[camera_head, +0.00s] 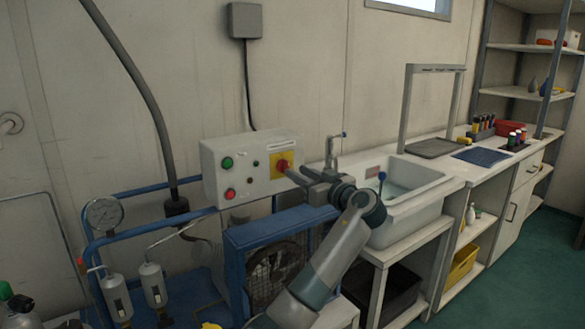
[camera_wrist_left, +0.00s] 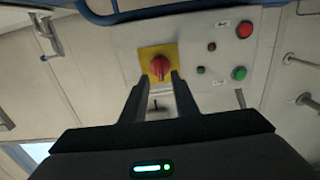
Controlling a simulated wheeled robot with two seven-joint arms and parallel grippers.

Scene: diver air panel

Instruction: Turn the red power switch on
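The red power switch (camera_head: 283,164) is a rotary knob on a yellow square plate, on the right part of the white control box (camera_head: 238,160). In the left wrist view the red knob (camera_wrist_left: 160,66) shows just beyond and between the tips of my left gripper (camera_wrist_left: 161,78). The two fingers are apart, one on each side of the knob's lower part; I cannot tell whether they touch it. In the head view my left gripper (camera_head: 291,172) reaches the plate and partly covers it. My right gripper is in neither view.
The box also carries a green button (camera_head: 227,163) and a red button (camera_head: 230,194). A blue frame with a fan guard (camera_head: 277,268) stands below the box. A sink (camera_head: 400,190) with a tap is to the right, and a pressure gauge (camera_head: 104,213) to the left.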

